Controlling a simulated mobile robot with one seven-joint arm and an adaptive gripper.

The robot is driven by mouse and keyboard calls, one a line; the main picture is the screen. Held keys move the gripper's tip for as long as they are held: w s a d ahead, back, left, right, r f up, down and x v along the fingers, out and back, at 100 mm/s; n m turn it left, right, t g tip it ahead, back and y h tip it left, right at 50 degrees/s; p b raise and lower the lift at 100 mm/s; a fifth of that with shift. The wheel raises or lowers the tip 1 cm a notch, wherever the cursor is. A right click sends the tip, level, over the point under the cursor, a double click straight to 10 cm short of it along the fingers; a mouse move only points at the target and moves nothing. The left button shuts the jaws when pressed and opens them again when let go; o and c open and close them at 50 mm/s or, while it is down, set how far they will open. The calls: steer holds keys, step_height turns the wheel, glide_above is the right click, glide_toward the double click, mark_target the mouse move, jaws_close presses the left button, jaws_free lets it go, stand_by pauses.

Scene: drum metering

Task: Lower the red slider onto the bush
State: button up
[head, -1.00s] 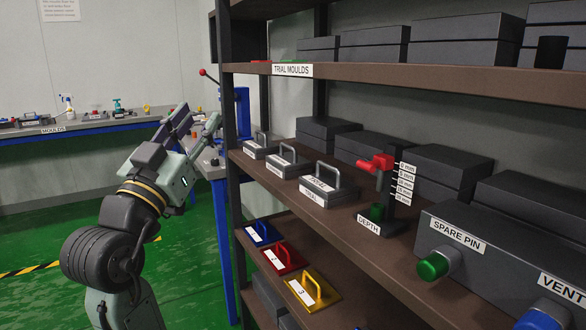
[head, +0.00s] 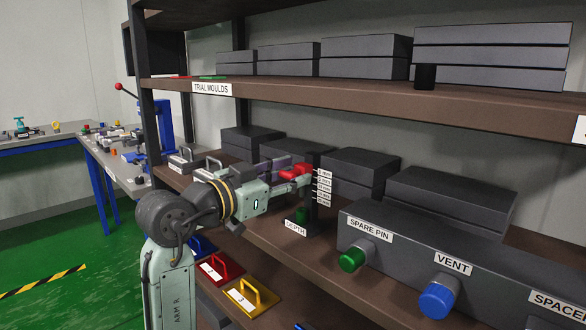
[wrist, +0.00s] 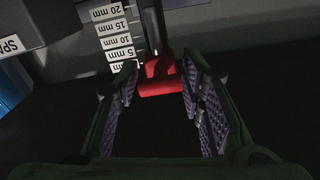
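The depth gauge is a dark upright post (head: 311,211) on the shelf, with a column of mm labels (head: 323,188) and a DEPTH tag. The red slider (head: 296,171) sits high on the post, level with the top labels. A green bush (head: 302,214) is at the post's foot, with a gap below the slider. My gripper (head: 284,172) reaches the slider from the left. In the wrist view, my gripper (wrist: 160,84) is open, with the red slider (wrist: 162,80) between its fingertips. I cannot tell whether the fingers touch it. The bush is hidden there.
A dark housing (head: 400,232) with a green SPARE PIN knob (head: 352,257) and a blue VENT knob (head: 439,297) stands at right. Dark boxes (head: 355,172) are behind. The upper shelf (head: 330,96) hangs above. Coloured handled plates (head: 252,297) lie lower.

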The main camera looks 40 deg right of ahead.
steer(key=shift+w+d, duration=0.1)
steer(key=shift+d, duration=0.55)
steer(key=shift+c, duration=0.5)
steer(key=c, duration=0.4)
step_height(320, 180, down, 3)
steer(key=shift+f+b, duration=0.2)
steer(key=shift+b, duration=0.95)
steer(key=shift+r, duration=0.15)
steer(key=o, duration=0.5)
steer(key=shift+a, duration=0.15)
